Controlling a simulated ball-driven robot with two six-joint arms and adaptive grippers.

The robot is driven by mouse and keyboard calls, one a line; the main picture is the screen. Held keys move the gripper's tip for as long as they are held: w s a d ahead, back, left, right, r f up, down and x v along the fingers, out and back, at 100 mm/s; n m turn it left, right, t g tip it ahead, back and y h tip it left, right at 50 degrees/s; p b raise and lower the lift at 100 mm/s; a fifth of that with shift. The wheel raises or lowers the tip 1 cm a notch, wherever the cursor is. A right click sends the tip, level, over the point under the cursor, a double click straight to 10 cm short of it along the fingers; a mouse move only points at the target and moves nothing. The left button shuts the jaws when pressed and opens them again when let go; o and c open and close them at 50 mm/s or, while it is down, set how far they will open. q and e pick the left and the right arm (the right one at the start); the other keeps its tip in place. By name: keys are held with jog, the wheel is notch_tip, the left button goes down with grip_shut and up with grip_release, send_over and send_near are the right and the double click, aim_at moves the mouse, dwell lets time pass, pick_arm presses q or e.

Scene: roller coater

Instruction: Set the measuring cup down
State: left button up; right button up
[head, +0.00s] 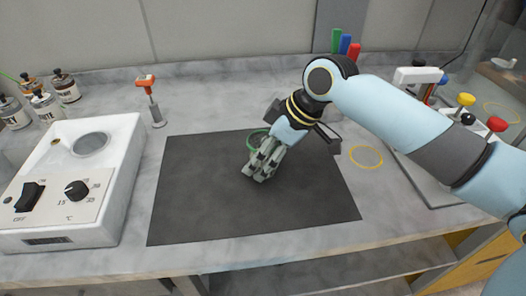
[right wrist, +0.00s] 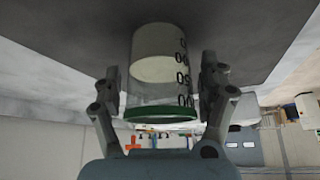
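The measuring cup (right wrist: 160,85) is clear, with dark numbers on its side and a green rim. It stands out between the fingers of my right gripper (right wrist: 160,82) in the right wrist view, which shows the scene upside down. One finger is on each side, very close to the wall; contact is not clear. In the head view my right gripper (head: 262,168) is low over the dark mat (head: 190,205), and the cup's green rim (head: 252,139) shows behind it. The gripper hides most of the cup, and whether its base touches the mat is unclear. My left gripper is not in view.
A white hotplate-like device (head: 115,170) with a dial stands left of the mat. Small labelled bottles (head: 66,88) and an orange-topped tool (head: 152,100) are behind. A yellow ring (head: 366,156) and a tray (head: 435,185) lie right. The mat's left and front are clear.

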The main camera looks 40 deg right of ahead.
jog(key=shift+r, duration=0.1)
jog(key=p+v, duration=0.1)
jog(key=v, duration=1.1)
dwell(0.4)
